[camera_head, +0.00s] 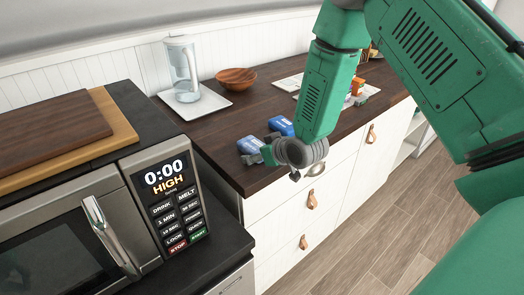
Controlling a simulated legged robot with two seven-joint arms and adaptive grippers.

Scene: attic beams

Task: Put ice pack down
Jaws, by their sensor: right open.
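A blue item with pale markings, which looks like the ice pack (250,145), lies on the dark wooden counter near its front edge. A second blue patch (281,126) shows just behind and to the right; I cannot tell whether it is a separate pack. My right gripper (262,147) is open, low at the counter's front edge beside the blue item. Its fingers partly cover the blue item, and I cannot tell whether they touch it. My left gripper is out of view.
A microwave (185,205) with wooden boards (45,135) on top stands at left. A glass pitcher (182,70) on a white tray (205,103) and a wooden bowl (236,78) stand behind. More items sit right, partly behind my arm. The counter's middle is clear.

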